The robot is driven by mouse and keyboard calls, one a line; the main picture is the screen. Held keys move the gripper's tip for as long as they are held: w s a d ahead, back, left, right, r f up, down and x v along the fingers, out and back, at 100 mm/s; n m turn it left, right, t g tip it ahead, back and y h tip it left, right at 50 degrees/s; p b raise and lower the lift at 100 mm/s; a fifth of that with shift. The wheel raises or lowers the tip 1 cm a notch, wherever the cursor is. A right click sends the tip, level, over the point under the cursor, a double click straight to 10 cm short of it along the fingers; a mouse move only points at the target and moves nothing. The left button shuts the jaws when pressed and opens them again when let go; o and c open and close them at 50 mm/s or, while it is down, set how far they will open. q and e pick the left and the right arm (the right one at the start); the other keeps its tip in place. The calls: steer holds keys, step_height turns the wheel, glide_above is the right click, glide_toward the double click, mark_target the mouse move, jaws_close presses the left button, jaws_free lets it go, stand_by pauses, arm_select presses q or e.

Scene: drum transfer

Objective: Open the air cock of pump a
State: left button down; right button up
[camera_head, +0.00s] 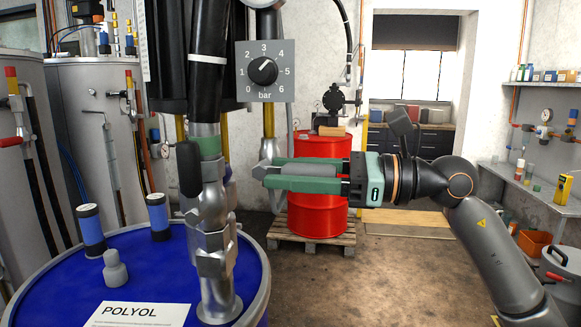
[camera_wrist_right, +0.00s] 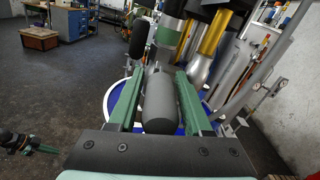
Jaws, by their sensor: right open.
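The metal pump fitting (camera_head: 211,205) stands upright on the blue polyol drum (camera_head: 60,280). A black rounded handle (camera_head: 190,170) hangs along its left side and also shows in the wrist view (camera_wrist_right: 138,40). I cannot tell whether this handle is the air cock, and no label for pump a shows. My right gripper (camera_head: 262,172) is open, its green fingers pointing left, to the right of the fitting and apart from it. A grey cylinder (camera_wrist_right: 158,100) lies between the fingers in the wrist view; I cannot tell what it belongs to.
A grey pressure dial (camera_head: 263,71) marked in bar hangs above my right gripper, its pointer towards the upper right. Blue-banded cylinders (camera_head: 91,230) and a grey plug (camera_head: 115,268) stand on the drum. A red drum (camera_head: 318,205) stands on a pallet behind.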

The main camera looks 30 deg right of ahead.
jaws_close()
stand_by(0.3)
stand_by(1.1)
